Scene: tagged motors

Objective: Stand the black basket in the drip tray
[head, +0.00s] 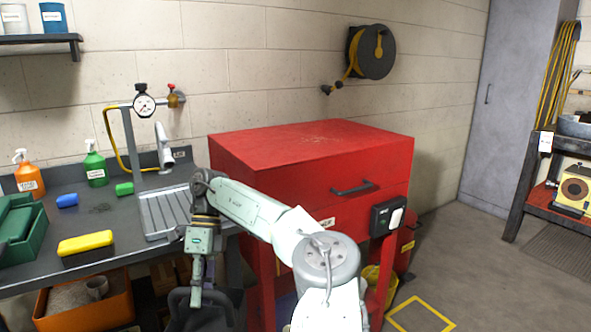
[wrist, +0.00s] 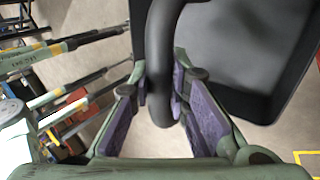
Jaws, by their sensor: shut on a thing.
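The black basket (head: 181,312) hangs from my gripper (head: 196,296) in front of the counter, its lower part cut off by the bottom edge of the head view. In the wrist view, the purple-padded fingers of my gripper (wrist: 163,103) are shut on the basket's thick black handle. The body of the basket (wrist: 262,45) fills the upper right there. The drip tray (head: 160,214) is a grey ribbed metal tray on the counter, left of the red cabinet. It looks empty, and my arm and gripper hide its right end.
A yellow-topped sponge block (head: 86,242), green crate (head: 18,225) and two spray bottles (head: 95,165) stand on the counter (head: 110,212). A gauge and tap stand (head: 129,125) rises behind the tray. The red cabinet (head: 300,160) is close on the right. An orange bin (head: 85,310) is below.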

